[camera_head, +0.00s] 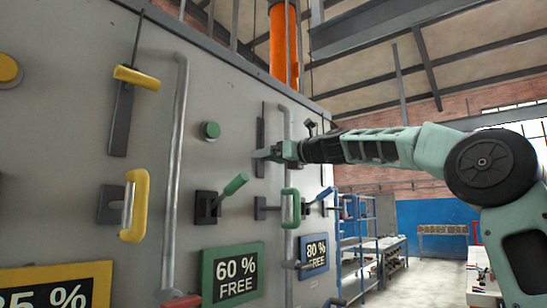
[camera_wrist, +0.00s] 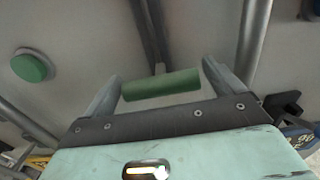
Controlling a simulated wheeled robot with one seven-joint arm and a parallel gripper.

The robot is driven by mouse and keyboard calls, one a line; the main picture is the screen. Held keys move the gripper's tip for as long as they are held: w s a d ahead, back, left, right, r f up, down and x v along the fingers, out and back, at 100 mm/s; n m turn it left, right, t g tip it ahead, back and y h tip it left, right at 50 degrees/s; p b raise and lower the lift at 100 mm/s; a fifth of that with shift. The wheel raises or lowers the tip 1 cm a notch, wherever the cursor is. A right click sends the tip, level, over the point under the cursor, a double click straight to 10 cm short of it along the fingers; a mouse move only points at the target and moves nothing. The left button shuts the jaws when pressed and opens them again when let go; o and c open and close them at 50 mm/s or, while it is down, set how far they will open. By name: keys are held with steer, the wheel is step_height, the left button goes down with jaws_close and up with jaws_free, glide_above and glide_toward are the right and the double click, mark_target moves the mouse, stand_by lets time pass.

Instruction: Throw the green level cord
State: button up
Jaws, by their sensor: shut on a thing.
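The green level cord's handle (camera_wrist: 160,84) is a short green bar in the wrist view, lying crosswise between my two fingers. A dark vertical strip (camera_wrist: 152,30) on the grey panel runs up behind it. In the head view this dark strip (camera_head: 260,130) shows above and behind my gripper (camera_head: 266,153), and the handle itself is mostly hidden by the fingers. My gripper (camera_wrist: 162,80) is shut on the green handle, one finger at each end, close to the panel face.
A green button (camera_head: 210,130), a green lever (camera_head: 235,185) and a green pull handle (camera_head: 290,207) sit near my gripper. Pipes (camera_head: 178,150) stand out from the panel. A similar yellow-handled cord (camera_head: 136,77) is at left. Open floor lies right, beyond blue shelving (camera_head: 357,240).

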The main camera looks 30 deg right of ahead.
steer(key=shift+f+b, duration=0.45)
steer(key=shift+f, duration=0.65)
steer(key=o, duration=1)
steer(key=shift+f, duration=0.1)
steer(key=shift+o, duration=0.2)
steer(key=shift+s, duration=0.1)
steer(key=b+v, duration=1)
steer(key=v, duration=0.7)
steer(key=shift+s+d, duration=0.1)
steer(key=shift+d, duration=0.05)
